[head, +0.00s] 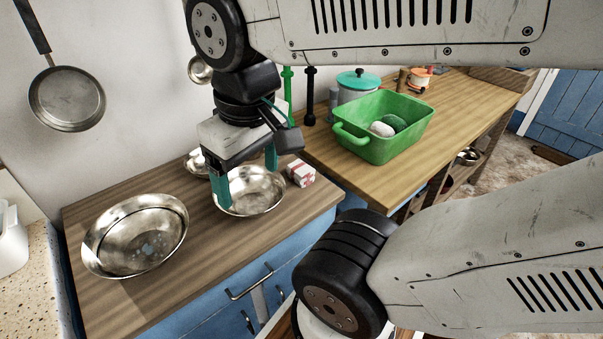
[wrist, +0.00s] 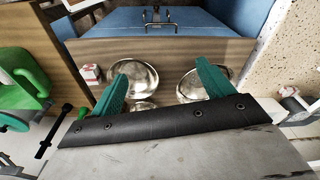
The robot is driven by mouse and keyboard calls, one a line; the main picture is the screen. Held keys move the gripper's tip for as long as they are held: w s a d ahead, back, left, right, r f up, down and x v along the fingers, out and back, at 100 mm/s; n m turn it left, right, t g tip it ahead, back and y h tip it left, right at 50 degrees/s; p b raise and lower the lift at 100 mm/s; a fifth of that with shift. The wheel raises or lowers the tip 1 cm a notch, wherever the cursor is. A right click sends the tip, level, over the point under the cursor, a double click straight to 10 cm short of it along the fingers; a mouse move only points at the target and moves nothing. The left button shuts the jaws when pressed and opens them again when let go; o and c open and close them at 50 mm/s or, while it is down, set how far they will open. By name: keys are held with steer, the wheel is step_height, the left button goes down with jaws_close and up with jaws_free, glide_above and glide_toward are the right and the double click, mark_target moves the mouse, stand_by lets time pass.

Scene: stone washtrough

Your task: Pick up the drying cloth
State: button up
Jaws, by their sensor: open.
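The drying cloth (head: 300,172) looks like a small folded white and red bundle. It lies on the wooden counter (head: 150,297), just right of a metal bowl (head: 252,196). It also shows at the left in the wrist view (wrist: 91,73). My gripper (head: 246,188) is open and empty, pointing down above that bowl, with the cloth to its right. In the wrist view, my gripper's teal fingers (wrist: 160,68) are spread wide and the cloth is outside them, beyond the left finger.
A larger metal bowl (head: 136,240) stands at the counter's left, and another bowl (head: 195,163) sits partly hidden behind my gripper. A green tub (head: 388,143) and a teal-lidded pot (head: 358,84) stand on the neighbouring wooden table. A pan (head: 67,98) hangs on the wall.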

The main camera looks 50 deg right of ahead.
steer(key=w+d+f+m+g, duration=0.2)
steer(key=w+d+f, duration=0.15)
steer(key=d, duration=0.25)
steer(key=w+d+f+m+g, duration=0.1)
steer(key=w+d+f+m, duration=0.1)
steer(key=w+d+f, duration=0.3)
steer(key=n+t, duration=0.1)
glide_above(301, 167)
steer(key=f, duration=0.9)
steer(key=shift+w+d+f, duration=0.1)
steer(key=shift+d+f, duration=0.1)
steer(key=shift+d, duration=0.1)
steer(key=shift+f+t, duration=0.15)
steer(key=shift+t, duration=0.15)
steer(key=f, duration=0.7)
steer(key=shift+a+f, duration=0.15)
steer(key=shift+a, duration=0.1)
steer(key=c, duration=1.1)
